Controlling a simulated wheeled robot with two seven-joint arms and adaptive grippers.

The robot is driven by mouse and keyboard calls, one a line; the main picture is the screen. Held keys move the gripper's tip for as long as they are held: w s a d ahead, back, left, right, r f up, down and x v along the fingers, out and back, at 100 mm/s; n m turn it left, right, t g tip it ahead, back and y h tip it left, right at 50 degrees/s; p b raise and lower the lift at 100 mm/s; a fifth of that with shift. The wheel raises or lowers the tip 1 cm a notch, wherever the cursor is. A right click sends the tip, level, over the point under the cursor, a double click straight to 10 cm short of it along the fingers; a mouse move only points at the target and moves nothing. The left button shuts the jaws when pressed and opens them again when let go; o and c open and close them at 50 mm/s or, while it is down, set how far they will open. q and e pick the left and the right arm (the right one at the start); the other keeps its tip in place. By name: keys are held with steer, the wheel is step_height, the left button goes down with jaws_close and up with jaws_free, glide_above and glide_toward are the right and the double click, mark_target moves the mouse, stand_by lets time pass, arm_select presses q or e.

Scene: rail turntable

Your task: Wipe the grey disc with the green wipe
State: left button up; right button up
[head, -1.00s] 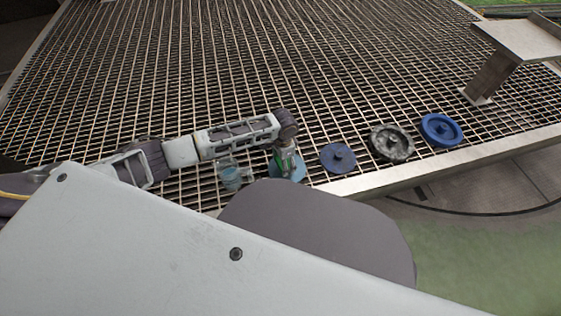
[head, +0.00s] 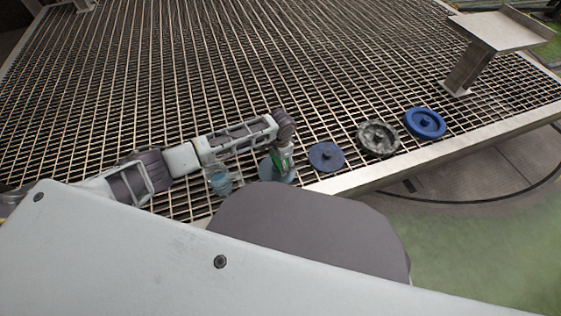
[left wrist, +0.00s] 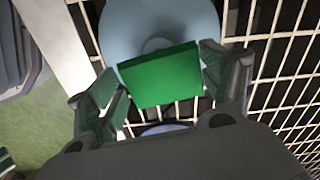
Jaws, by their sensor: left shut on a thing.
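My left gripper (head: 281,150) points down near the platform's front edge and is shut on the green wipe (head: 282,161). In the left wrist view the wipe (left wrist: 160,76) is a flat green block between the two fingers. Behind it is a light blue disc (left wrist: 150,22) with a central knob. In the head view that light blue disc (head: 269,172) lies under the wipe; I cannot tell whether they touch. The grey disc (head: 378,139), mottled with a raised rim, lies to the right, apart from the gripper. My right gripper is not in view.
A dark blue disc (head: 327,157) lies between the gripper and the grey disc. A brighter blue disc (head: 425,122) lies right of the grey one. A pale bluish item (head: 221,182) is left of the gripper. A metal stand (head: 470,68) rises at right. The grating (head: 250,70) behind is clear.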

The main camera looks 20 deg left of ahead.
arm_select(q)
steer(key=shift+s+a+r+p, duration=0.1)
steer(key=shift+s+a+p, duration=0.35)
steer(key=shift+a+p, duration=0.3)
steer(key=shift+s+a+f+p, duration=0.1)
steer(key=shift+s+a+p, duration=0.3)
steer(key=shift+a+p, duration=0.4)
steer(key=shift+s+a+r+p, duration=0.1)
steer(key=shift+s+a+p, duration=0.45)
steer(key=shift+p, duration=0.3)
steer(key=shift+w+d, duration=0.1)
steer(key=shift+w, duration=0.1)
steer(key=shift+w+d+b, duration=0.15)
steer(key=shift+w+d, duration=0.25)
steer(key=shift+d, duration=0.25)
steer(key=shift+w+d+b, duration=0.1)
steer(key=shift+w+d, duration=0.3)
steer(key=shift+d, duration=0.3)
steer(key=shift+w+d+b, duration=0.15)
steer(key=shift+w+d, duration=0.25)
steer(key=shift+d, duration=0.25)
